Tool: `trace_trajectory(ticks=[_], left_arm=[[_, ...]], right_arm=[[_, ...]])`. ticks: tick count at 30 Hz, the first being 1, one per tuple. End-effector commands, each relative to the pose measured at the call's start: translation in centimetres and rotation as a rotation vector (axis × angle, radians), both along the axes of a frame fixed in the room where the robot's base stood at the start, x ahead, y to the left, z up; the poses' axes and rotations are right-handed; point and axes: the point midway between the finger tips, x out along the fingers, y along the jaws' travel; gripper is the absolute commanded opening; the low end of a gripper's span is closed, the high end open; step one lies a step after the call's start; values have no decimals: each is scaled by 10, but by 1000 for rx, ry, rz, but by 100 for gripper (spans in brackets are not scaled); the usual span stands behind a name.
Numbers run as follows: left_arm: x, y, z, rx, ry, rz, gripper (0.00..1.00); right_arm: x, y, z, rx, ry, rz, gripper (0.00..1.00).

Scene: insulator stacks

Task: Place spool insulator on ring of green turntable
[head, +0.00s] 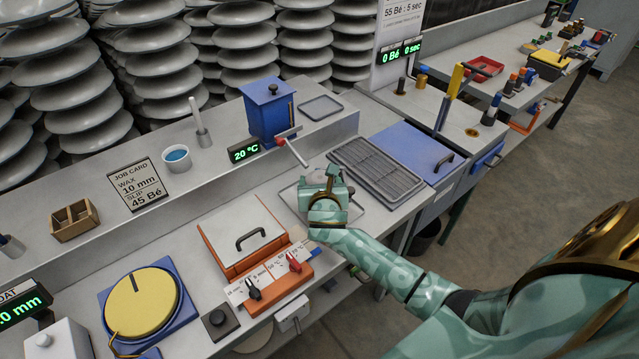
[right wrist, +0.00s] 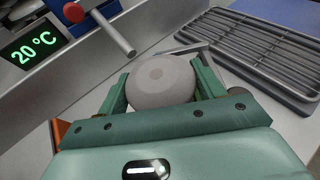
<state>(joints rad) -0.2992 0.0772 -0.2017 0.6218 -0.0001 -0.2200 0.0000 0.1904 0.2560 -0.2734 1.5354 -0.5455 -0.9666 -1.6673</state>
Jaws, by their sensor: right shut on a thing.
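A pale grey, rounded spool insulator (right wrist: 163,82) sits between the two green fingers of my right gripper in the right wrist view. My right gripper (head: 327,187) is shut on it, over a shallow grey tray (head: 287,198) on the bench in the head view. In that view the gripper hides most or all of the insulator. I see no turntable that is clearly green. A round yellow disc (head: 141,301) lies on a blue base (head: 183,313) at the lower left, well away from my gripper. My left gripper is not in view.
A blue box (head: 268,112) with a lever stands behind my gripper. A slatted grey rack (head: 378,170) lies to its right, and a white-lidded orange box (head: 240,232) to its left.

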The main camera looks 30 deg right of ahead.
Motion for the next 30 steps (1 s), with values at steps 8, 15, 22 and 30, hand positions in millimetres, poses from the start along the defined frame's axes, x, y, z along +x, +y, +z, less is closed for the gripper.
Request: trace_trajectory(ticks=[8, 15, 22, 30], left_arm=[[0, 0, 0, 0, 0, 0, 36], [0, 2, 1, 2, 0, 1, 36], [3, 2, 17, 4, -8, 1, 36], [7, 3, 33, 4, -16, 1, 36]], right_arm=[[0, 0, -1, 0, 0, 0, 77], [0, 0, 1, 0, -1, 0, 77], [-30, 17, 17, 0, 0, 1, 77], [-80, 45, 37, 2, -1, 0, 77]])
